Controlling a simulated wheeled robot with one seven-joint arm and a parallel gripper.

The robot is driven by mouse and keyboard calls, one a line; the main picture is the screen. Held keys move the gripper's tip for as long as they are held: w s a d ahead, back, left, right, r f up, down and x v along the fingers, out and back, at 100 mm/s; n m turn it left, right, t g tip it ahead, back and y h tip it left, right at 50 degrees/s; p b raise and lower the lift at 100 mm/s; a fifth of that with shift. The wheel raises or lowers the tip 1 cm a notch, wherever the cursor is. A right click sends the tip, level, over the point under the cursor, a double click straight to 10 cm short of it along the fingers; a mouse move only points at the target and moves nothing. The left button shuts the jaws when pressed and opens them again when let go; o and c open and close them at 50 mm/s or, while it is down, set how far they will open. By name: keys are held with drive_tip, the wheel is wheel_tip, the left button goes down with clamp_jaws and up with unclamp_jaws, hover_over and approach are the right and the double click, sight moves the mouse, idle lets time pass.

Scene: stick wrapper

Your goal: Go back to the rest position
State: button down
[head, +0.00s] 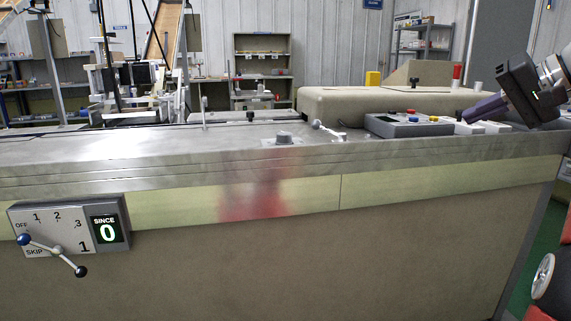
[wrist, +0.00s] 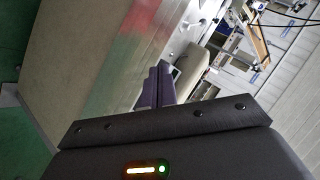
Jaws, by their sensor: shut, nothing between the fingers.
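My gripper (head: 470,115) is at the right side of the head view, beside the right end of the machine's metal top. Its purple fingers point left and slightly down. In the wrist view the two purple fingers (wrist: 156,88) lie together, shut, with nothing between them. From the head view I cannot tell whether the fingertips touch anything behind them.
The long machine (head: 300,250) fills the front. Its panel has a lever dial (head: 58,250) and a display (head: 107,231) reading 0. A grey button box (head: 405,126) sits on the top, near my fingers. Green floor (wrist: 35,155) is free beside the machine.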

drive_tip(key=s+a+f+g+h, duration=0.3)
drive_tip(key=a+f, duration=0.9)
drive_tip(key=a, duration=0.5)
drive_tip(key=s+a+f+n+h, duration=0.1)
drive_tip(key=s+a+f+n, duration=0.1)
drive_tip(key=s+f, duration=0.6)
drive_tip(key=s+a+f+n+h, duration=0.2)
drive_tip(key=s+f, duration=0.6)
drive_tip(key=f, duration=0.6)
drive_tip(key=shift+s+a+n+g, duration=0.35)
drive_tip(key=shift+a+n, duration=0.25)
drive_tip(key=shift+a, duration=0.5)
